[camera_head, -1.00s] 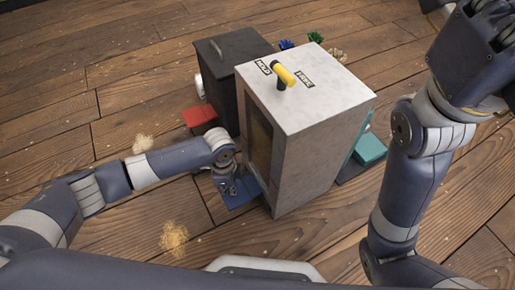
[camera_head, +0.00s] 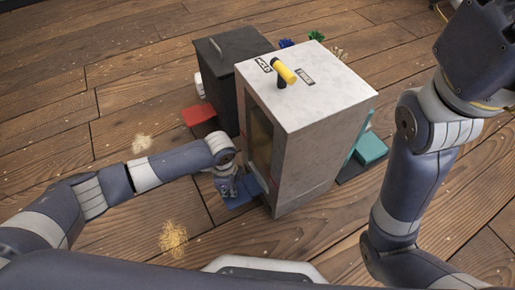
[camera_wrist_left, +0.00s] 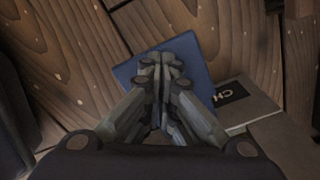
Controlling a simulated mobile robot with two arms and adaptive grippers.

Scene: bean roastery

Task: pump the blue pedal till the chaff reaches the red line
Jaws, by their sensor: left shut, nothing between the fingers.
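The blue pedal (camera_head: 243,203) sits low at the front left of a pale grey cabinet (camera_head: 310,160); it also shows in the left wrist view (camera_wrist_left: 198,47). My left gripper (camera_head: 229,192) is over the pedal, fingers together and empty. In the left wrist view its closed fingertips (camera_wrist_left: 163,62) overlap the pedal; I cannot tell whether they touch it. The cabinet has a narrow brownish window (camera_head: 261,138) on its left face, seen at a steep angle. The chaff level and the red line cannot be made out. My right arm shows, its gripper does not.
A red pedal (camera_head: 199,114) sits by a black bin (camera_head: 224,75) behind. A teal block (camera_head: 370,149) is right of the cabinet. A yellow-and-black handle (camera_head: 284,73) tops it. Tan chaff piles (camera_head: 173,239) lie on the otherwise open wooden floor at left.

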